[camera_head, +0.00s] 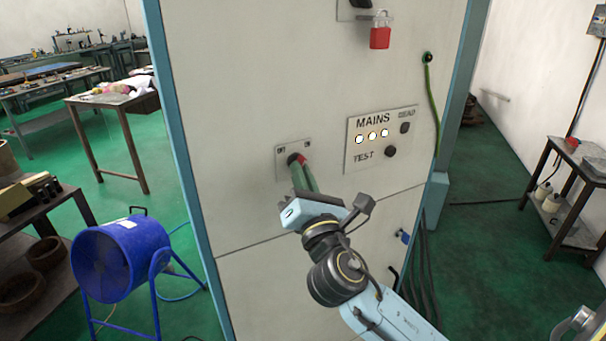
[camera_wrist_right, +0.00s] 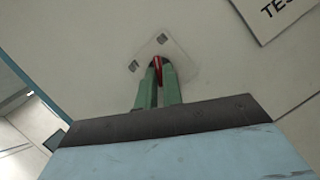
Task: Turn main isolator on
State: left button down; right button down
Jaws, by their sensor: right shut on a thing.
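The main isolator is a small rotary switch with a red handle (camera_head: 301,158) on a pale square plate (camera_head: 283,165), low on the left of the grey cabinet's front. My right gripper (camera_head: 298,166) reaches it from below, its green fingers shut on the red handle. In the right wrist view the red handle (camera_wrist_right: 158,68) shows between the two fingertips, with the plate (camera_wrist_right: 176,49) behind. The fingers hide much of the handle, and the plate's marks are too small to read.
A MAINS/TEST panel (camera_head: 378,121) with three lit lamps sits right of the isolator. A red padlock (camera_head: 380,37) hangs above. A green cable (camera_head: 432,95) runs down the cabinet's right side. A blue fan (camera_head: 105,262) stands on the floor at left.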

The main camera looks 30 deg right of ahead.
dwell(0.5)
jog(key=c, duration=1.5)
grip_release()
jog(key=shift+c, duration=0.2)
jog(key=b+v, duration=0.3)
jog(key=v, duration=1)
jog(key=shift+b, duration=0.3)
jog(key=shift+s+a, duration=0.1)
jog(key=shift+s, duration=0.05)
